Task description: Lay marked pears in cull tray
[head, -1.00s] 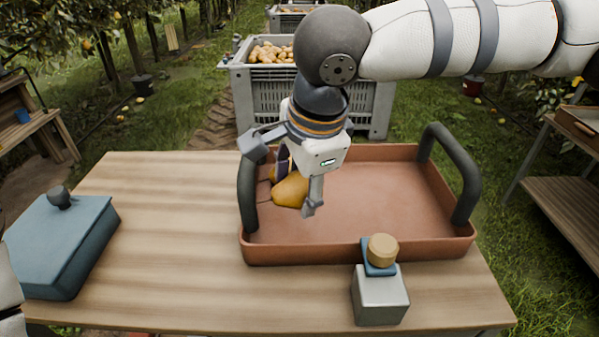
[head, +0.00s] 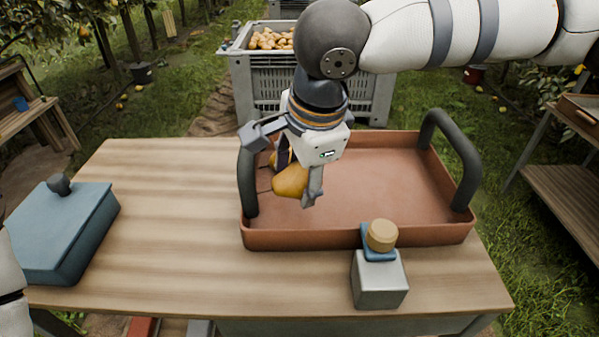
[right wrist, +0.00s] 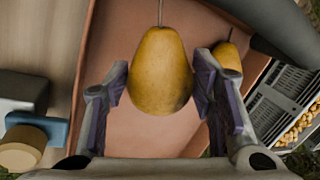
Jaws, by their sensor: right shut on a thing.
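The reddish-brown tray (head: 375,190), with two dark upright handles, stands on the table. My right gripper (head: 295,188) is over its left part, pointing down, shut on a yellow pear (head: 289,181). A second pear (right wrist: 228,58) lies in the tray, partly hidden behind the right-hand finger. Whether the held pear touches the tray floor I cannot tell. My left gripper is out of view; only part of that arm shows at the left edge.
A blue lidded box (head: 62,235) stands at the table's left. A grey block with a blue and tan top (head: 380,275) stands before the tray. The wooden table (head: 175,215) is bare between box and tray. A grey crate of pears (head: 250,85) stands behind.

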